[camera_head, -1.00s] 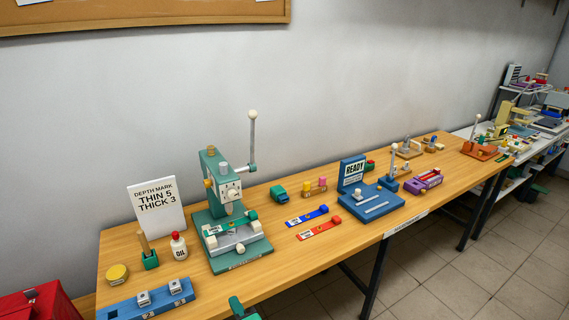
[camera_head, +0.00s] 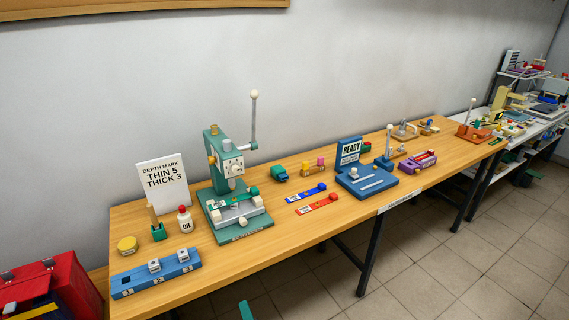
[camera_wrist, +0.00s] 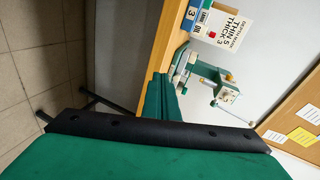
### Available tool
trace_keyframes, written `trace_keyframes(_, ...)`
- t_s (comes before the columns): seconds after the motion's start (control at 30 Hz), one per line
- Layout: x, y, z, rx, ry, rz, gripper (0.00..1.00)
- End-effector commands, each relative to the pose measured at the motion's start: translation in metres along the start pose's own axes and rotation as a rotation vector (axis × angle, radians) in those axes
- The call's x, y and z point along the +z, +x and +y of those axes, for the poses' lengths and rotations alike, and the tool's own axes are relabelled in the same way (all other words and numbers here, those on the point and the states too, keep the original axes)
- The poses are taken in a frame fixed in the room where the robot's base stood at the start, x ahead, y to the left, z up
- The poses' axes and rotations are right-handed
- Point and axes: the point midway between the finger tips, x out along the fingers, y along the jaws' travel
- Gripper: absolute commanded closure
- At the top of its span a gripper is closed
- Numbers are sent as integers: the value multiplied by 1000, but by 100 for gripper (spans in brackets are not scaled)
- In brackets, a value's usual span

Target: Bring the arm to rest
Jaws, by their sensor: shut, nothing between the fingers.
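My gripper (camera_wrist: 161,98) shows in the wrist view as green fingers closed together with nothing held. It is in the air in front of the bench's front edge. In the head view only a small green tip of it (camera_head: 245,311) shows at the bottom edge, below and apart from the wooden bench (camera_head: 290,233). The rest of my arm is hidden in the head view.
On the bench stand a green press (camera_head: 232,190) with a raised lever, a white sign (camera_head: 163,184), an oil bottle (camera_head: 185,220), a blue block (camera_head: 155,274) and a blue fixture (camera_head: 366,182). A red box (camera_head: 60,285) is at lower left. The floor in front is clear.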

Motion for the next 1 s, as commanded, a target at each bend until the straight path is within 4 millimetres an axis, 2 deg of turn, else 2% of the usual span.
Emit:
trace_keyframes(0.17,3,-25,36,25,-93,63,100)
trace_keyframes(0.3,5,-57,69,53,-215,131,100)
trace_keyframes(0.5,11,-110,105,104,-418,216,100)
trace_keyframes(0.8,25,-197,135,189,-756,296,100)
trace_keyframes(1.0,38,-255,137,238,-997,320,100)
